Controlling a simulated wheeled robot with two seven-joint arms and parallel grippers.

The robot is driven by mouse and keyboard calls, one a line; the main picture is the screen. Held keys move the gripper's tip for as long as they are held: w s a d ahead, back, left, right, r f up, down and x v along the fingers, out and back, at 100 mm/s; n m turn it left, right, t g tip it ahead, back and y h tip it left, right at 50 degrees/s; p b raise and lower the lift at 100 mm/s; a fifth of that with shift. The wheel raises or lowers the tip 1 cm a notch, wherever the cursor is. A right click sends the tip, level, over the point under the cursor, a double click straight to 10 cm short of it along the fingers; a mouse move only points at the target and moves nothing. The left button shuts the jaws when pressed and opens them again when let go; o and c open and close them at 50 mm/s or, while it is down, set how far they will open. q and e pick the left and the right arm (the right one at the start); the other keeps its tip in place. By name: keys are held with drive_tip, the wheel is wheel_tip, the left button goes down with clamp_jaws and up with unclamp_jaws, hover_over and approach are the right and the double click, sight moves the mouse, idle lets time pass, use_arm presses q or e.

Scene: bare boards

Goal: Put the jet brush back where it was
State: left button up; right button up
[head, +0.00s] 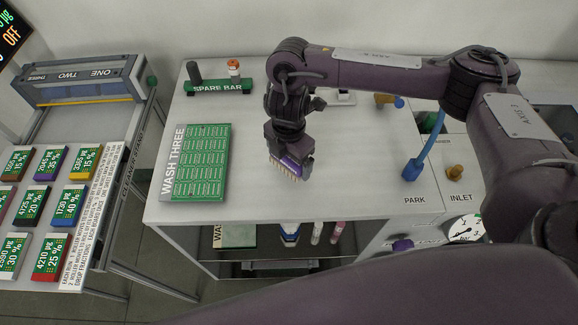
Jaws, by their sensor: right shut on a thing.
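My right gripper (289,148) points down above the white bench top and is shut on the jet brush (287,168), which has a row of pale bristles along its lower edge. The brush is to the right of the green WASH THREE board (201,163). I cannot tell whether the bristles touch the bench. The gripper's fingers are hard to make out. My left gripper is not in view.
A green SPARE BAR rack (218,88) stands at the back left. A blue upright piece (412,169) is by the PARK label, with a brass fitting (454,172) by INLET. A cleaner stand (98,215) with coloured blocks is left.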

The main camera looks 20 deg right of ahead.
sight(289, 167)
wheel_tip(289, 167, down, 4)
drive_tip(key=shift+s+r+b, duration=0.1)
drive_tip(key=shift+r+b, duration=0.15)
drive_tip(key=shift+b, duration=0.15)
drive_tip(key=shift+f, duration=0.15)
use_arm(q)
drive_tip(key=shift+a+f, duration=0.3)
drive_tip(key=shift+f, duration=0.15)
use_arm(e)
drive_tip(key=shift+f, duration=0.15)
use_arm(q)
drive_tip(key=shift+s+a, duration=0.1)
use_arm(e)
drive_tip(key=o, duration=0.6)
drive_tip(key=shift+r, duration=0.3)
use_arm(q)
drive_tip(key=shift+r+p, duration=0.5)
use_arm(e)
wheel_tip(289, 167, up, 12)
drive_tip(key=shift+f, duration=0.1)
